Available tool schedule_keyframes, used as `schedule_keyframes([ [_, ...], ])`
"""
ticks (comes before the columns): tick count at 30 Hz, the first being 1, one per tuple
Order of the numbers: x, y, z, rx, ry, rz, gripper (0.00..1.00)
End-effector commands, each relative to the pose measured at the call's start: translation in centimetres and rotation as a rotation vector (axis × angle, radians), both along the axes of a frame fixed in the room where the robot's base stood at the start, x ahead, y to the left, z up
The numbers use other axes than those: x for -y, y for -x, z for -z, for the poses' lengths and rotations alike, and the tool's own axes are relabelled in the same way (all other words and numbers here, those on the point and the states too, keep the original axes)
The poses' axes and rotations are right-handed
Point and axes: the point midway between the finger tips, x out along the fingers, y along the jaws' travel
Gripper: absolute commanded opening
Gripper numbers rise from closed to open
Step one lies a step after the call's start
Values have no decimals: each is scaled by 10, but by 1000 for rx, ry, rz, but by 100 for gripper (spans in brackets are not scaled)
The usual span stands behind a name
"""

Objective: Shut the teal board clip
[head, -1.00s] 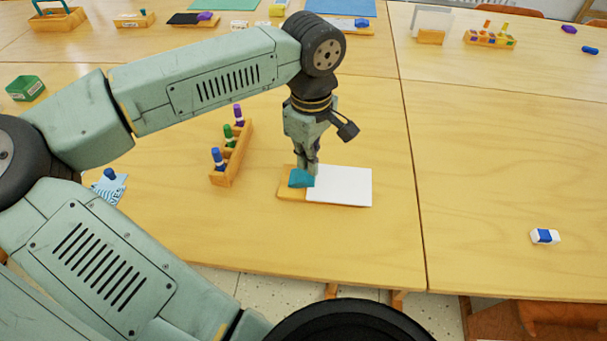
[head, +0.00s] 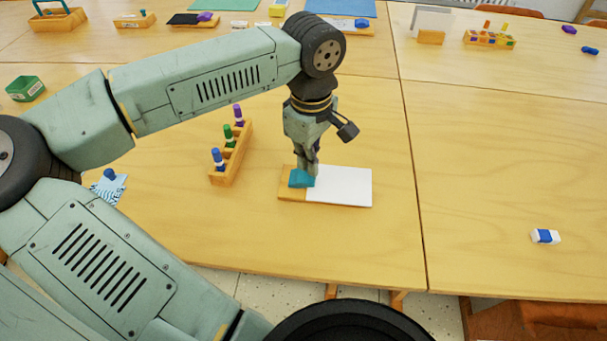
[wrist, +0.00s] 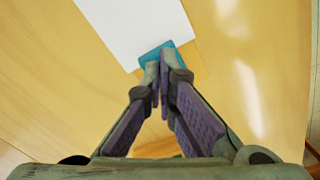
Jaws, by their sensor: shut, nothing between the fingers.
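The teal board clip (head: 300,179) sits at the left end of a wooden board (head: 290,196), at the edge of a white sheet (head: 342,186). In the wrist view the clip (wrist: 158,52) lies just beyond my fingertips, against the edge of the sheet (wrist: 130,22). My gripper (head: 313,172) points down with its fingers together and empty. Its tips (wrist: 159,72) overlap the clip in both views and seem to touch or nearly touch its top. The fingers hide part of the clip, and I cannot tell whether its lever lies fully flat.
A wooden rack (head: 232,155) with three markers stands left of the board. A blue-and-white eraser (head: 545,236) lies far right. A green box (head: 25,88) is at the left edge. The table right of the board is mostly clear.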

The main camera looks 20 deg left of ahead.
Motion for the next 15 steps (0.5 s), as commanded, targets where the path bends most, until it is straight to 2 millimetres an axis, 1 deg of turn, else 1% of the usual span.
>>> schedule_keyframes([
  [15, 0, 0, 8, 0, 0, 0, 0],
])
